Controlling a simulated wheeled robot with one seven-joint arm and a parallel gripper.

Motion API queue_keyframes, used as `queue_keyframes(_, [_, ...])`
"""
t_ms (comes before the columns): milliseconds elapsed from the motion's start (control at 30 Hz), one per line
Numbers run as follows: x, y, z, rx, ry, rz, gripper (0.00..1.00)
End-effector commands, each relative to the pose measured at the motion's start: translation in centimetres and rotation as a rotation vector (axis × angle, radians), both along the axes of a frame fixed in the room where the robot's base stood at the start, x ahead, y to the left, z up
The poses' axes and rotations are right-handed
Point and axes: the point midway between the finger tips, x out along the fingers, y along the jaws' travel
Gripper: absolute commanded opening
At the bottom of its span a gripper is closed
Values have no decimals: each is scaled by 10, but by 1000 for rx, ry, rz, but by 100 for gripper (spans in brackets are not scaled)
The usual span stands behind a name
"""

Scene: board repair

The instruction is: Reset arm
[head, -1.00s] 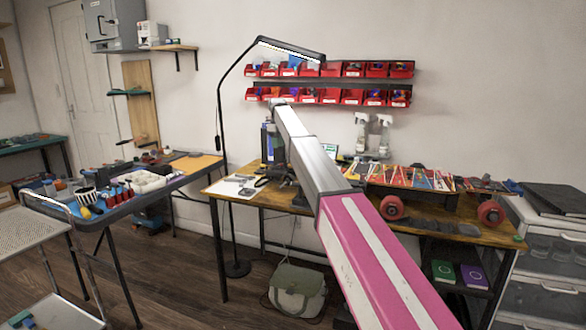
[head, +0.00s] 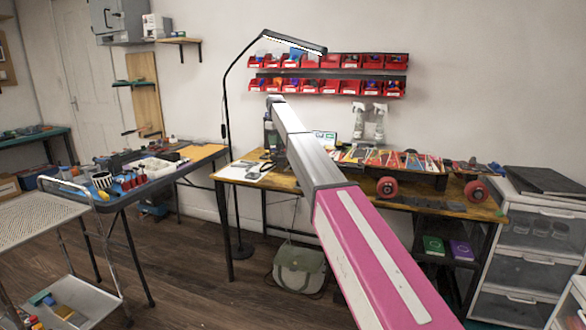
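My arm, with a pink and white link and a grey link, reaches from the bottom right up toward the middle of the head view. Its far end is over the back of the wooden workbench (head: 262,179). My gripper's fingers cannot be made out; they are hidden behind the arm or too small to see. I cannot tell whether it holds anything.
An overturned skateboard with red wheels (head: 387,187) lies on the workbench. A tool table (head: 150,185) and metal cart (head: 40,222) are left; white drawers (head: 533,240) right. A bag (head: 299,270) hangs below.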

Motion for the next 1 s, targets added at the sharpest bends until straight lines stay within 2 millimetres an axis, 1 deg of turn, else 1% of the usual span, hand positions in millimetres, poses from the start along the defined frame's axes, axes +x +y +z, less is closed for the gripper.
queue_keyframes(33, [-7, -6, -9, 0, 1, -11, 33])
queue_keyframes(167, [-19, -17, -29, 0, 0, -39, 33])
queue_keyframes(367, [-46, -41, -71, 0, 0, -102, 33])
queue_keyframes(467, [-65, -58, -99, 0, 1, -144, 33])
queue_keyframes(567, [-92, -78, -132, -1, 2, -198, 33])
queue_keyframes(600, [-106, -88, -149, 0, 1, -224, 33])
queue_keyframes(667, [-128, -104, -172, -1, 2, -268, 33])
queue_keyframes(700, [-143, -114, -189, -1, 2, -296, 33])
queue_keyframes(767, [-167, -129, -212, 0, 1, -341, 33])
queue_keyframes(800, [-185, -140, -227, -1, 2, -374, 33])
queue_keyframes(867, [-212, -155, -250, -1, 2, -422, 33])
queue_keyframes(900, [-231, -165, -264, 0, 1, -456, 33])
queue_keyframes(967, [-261, -181, -285, -1, 1, -508, 33])
queue_keyframes(1000, [-282, -190, -299, 0, 1, -543, 33])
